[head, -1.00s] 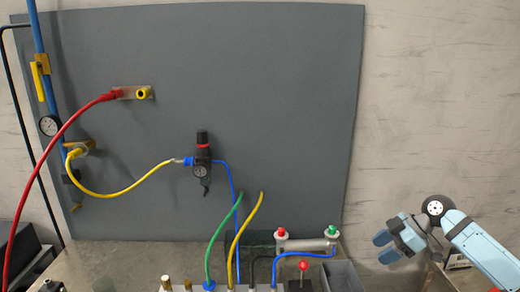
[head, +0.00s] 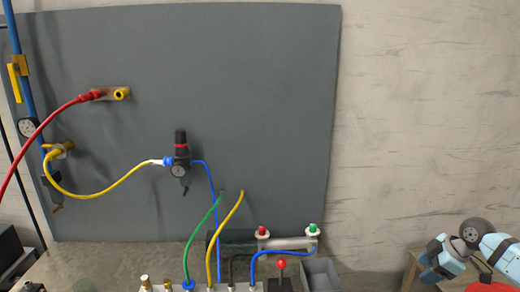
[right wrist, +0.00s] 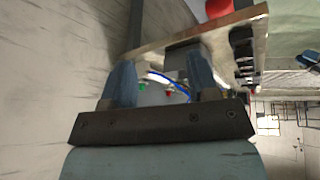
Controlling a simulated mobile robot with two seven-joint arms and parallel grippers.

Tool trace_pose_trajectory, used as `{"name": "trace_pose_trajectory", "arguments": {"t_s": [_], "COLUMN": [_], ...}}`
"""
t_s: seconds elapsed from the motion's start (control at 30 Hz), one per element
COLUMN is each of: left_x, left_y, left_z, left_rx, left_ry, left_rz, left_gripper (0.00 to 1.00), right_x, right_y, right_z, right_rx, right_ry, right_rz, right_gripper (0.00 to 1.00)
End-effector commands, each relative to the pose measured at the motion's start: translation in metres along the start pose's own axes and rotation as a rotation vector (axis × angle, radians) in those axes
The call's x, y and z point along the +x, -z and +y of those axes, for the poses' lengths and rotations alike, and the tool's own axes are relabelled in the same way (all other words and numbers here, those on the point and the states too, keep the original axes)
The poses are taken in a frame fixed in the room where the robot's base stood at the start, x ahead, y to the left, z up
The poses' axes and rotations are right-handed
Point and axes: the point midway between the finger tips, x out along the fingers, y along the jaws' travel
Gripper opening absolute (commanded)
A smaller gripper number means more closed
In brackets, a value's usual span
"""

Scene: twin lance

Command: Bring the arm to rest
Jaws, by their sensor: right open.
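My right arm comes in at the lower right of the head view. Its blue-tipped gripper (head: 430,266) is open and empty, clear of the grey board and low in front of the pale wall. In the right wrist view the two blue fingers of the right gripper (right wrist: 161,72) stand apart with nothing gripped between them. The bench with its hoses shows beyond the gap. My left arm and gripper are not in view.
A grey board (head: 262,120) carries a black regulator (head: 181,155) and a red hose (head: 40,132). On the bench are a cylinder (head: 288,243), a red-knobbed lever (head: 281,266) and a grey bin (head: 320,275). A red round thing (head: 490,287) lies below my right arm.

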Motion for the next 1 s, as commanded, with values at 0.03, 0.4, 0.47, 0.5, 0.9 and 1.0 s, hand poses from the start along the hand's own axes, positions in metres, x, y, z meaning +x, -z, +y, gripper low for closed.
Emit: {"name": "trace_pose_trajectory", "arguments": {"t_s": [0.03,0.4,0.47,0.5,0.9,1.0], "left_x": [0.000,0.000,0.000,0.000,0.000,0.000], "left_y": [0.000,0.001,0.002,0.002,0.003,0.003], "left_z": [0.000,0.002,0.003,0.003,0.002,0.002], "left_rx": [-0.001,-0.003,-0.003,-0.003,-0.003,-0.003], "left_ry": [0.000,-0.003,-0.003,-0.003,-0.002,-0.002], "left_rz": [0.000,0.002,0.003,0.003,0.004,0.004], "left_gripper": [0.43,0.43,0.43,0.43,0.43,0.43], "right_x": [0.015,0.098,0.106,0.110,0.116,0.114], "right_y": [-0.013,-0.107,-0.120,-0.127,-0.156,-0.157], "right_z": [-0.011,-0.102,-0.122,-0.135,-0.253,-0.276], "right_rx": [0.019,0.113,0.111,0.107,0.024,0.003], "right_ry": [-0.019,-0.303,-0.346,-0.372,-0.483,-0.483], "right_rz": [-0.021,-0.119,-0.115,-0.108,0.024,0.059], "right_gripper": [0.54,0.54,0.54,0.54,0.54,0.54]}}
